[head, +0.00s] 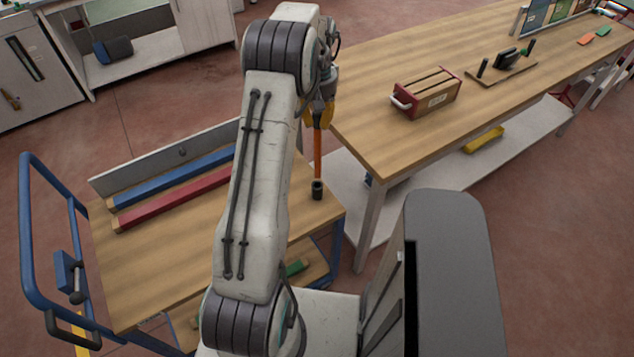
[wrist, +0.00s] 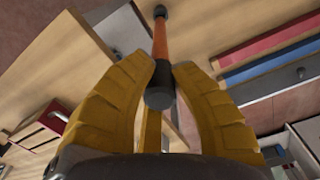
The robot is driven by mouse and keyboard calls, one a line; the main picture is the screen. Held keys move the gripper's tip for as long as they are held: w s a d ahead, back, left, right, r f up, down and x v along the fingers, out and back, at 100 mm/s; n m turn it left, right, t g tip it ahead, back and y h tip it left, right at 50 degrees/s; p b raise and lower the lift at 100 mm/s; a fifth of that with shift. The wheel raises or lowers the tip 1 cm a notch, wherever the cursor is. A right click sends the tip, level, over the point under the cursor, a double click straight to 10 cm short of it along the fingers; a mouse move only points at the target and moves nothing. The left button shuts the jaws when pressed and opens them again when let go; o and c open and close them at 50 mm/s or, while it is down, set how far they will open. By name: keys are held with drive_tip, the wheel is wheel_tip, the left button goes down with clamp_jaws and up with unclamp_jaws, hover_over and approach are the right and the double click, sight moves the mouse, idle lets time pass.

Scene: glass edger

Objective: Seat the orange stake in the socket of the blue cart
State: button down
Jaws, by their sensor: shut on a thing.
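The orange stake (head: 317,150) hangs nearly upright from my gripper (head: 318,117), over the right part of the cart top. In the wrist view, the yellow fingers of my gripper (wrist: 162,75) are shut on the stake (wrist: 161,38) near its dark, rounded end. The blue cart (head: 150,265) has a wooden top and a blue tube handle at left. A small dark cylinder, looking like the socket (head: 317,190), stands on the cart top at the stake's lower end. I cannot tell whether the stake's tip is inside it or just above.
A blue bar (head: 175,178) and a red bar (head: 175,198) lie at the cart's back, before a grey board (head: 135,172). A wooden workbench (head: 400,150) at right carries a red-ended box (head: 425,93). Red floor separates the cart from white cabinets at the back left.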

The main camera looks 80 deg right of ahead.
wheel_tip(320, 180, down, 10)
drive_tip(key=b, duration=0.7)
drive_tip(key=shift+f, duration=0.2)
drive_tip(key=c, duration=1.2)
unclamp_jaws()
wheel_tip(320, 180, up, 12)
drive_tip(key=shift+a+r, duration=0.15)
